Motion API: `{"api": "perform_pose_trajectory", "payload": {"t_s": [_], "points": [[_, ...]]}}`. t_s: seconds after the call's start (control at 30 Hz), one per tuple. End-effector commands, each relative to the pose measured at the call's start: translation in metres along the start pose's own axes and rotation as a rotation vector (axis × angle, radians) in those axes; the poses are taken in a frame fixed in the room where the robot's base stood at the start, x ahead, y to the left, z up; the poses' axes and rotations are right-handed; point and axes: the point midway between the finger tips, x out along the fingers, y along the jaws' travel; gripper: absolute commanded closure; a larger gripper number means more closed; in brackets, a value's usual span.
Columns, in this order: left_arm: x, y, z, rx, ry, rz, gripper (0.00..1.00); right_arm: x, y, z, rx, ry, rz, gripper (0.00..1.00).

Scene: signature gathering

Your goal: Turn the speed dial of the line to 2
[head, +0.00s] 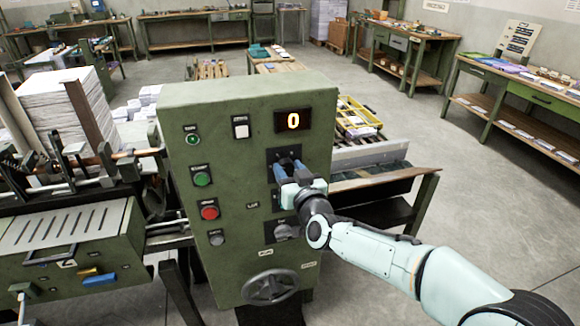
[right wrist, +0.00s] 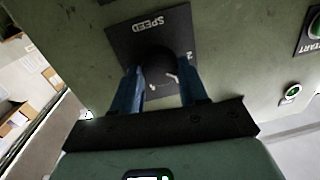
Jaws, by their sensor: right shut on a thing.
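The green control cabinet (head: 235,130) stands at the centre of the head view. Its display (head: 293,120) reads an orange 0. My right gripper (head: 289,166) is up against the upper right of the cabinet front, with its blue fingers around the dark speed dial (right wrist: 160,62). In the right wrist view the black plate (right wrist: 118,38) behind the dial reads SPEED upside down, and part of a number shows at its right. The fingers are shut on the dial. The dial's pointer is hard to make out, and the fingers hide part of the scale. My left gripper is out of view.
Machinery with a paper stack (head: 58,105) stands at the left. Open floor lies to the right.

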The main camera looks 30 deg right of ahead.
Motion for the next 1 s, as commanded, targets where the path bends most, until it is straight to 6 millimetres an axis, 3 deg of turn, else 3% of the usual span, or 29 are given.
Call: {"api": "perform_pose_trajectory", "payload": {"t_s": [0.5, 1.0], "points": [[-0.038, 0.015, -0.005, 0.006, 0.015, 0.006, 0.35, 0.001, -0.004, -0.003, -0.456, -0.033, 0.014, 0.87], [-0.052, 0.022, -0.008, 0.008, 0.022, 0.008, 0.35, 0.0, -0.004, -0.001, -0.662, -0.048, 0.022, 0.87]]}}
